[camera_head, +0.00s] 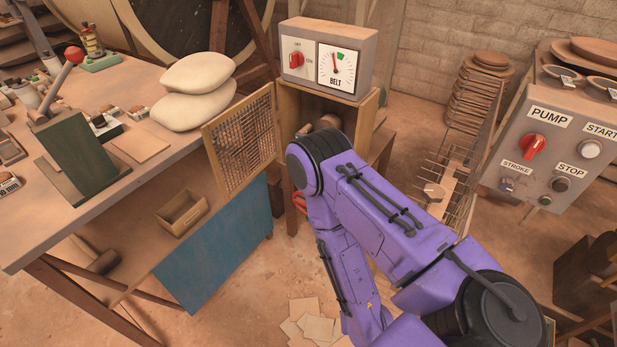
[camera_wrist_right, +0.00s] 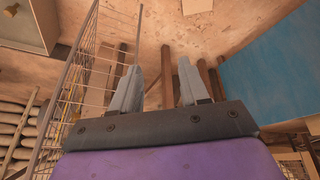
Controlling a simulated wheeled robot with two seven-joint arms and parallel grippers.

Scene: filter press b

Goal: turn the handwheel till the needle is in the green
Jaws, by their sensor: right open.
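A dial marked BELT (camera_head: 336,69) is on the front of a grey box at the top centre. Its thin red needle points up and left, and a green patch lies near the top, right of the needle. No whole handwheel shows; a small red curved part (camera_head: 299,202) beside my right arm may be its rim, mostly hidden. My right arm reaches across the centre of the head view and hides its own gripper there. In the right wrist view my right gripper (camera_wrist_right: 158,72) is open and empty, above the floor beside a wire rack (camera_wrist_right: 85,65).
The grey box (camera_head: 368,45) also bears a red OFF/ON knob (camera_head: 295,60). An open mesh door (camera_head: 243,139) hangs left of the cabinet. A workbench (camera_head: 60,220) with two sacks stands left. A PUMP panel (camera_head: 560,140) and wire rack (camera_head: 455,165) stand right.

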